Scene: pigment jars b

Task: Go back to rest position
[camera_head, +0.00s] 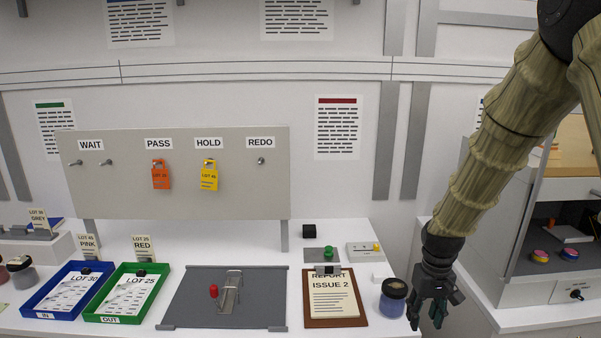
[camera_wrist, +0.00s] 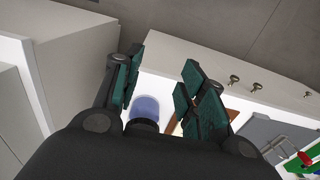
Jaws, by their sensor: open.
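My gripper (camera_head: 432,309) hangs at the lower right in the head view, pointing down, at the right end of the white bench. It is open with nothing between its fingers. In the wrist view its two green-padded fingers (camera_wrist: 165,95) stand apart. A blue-purple jar with a dark lid (camera_head: 393,298) stands upright on the bench just left of my gripper. The jar also shows in the wrist view (camera_wrist: 147,106), partly hidden behind the gripper body.
A clipboard marked ISSUE 2 (camera_head: 312,309) lies left of the jar. A grey plate with a red-knobbed lever (camera_head: 190,301), a green OUT tray (camera_head: 97,318) and a blue IN tray (camera_head: 34,312) lie further left. A tag board (camera_head: 230,190) stands behind. A white cabinet (camera_head: 497,235) stands right.

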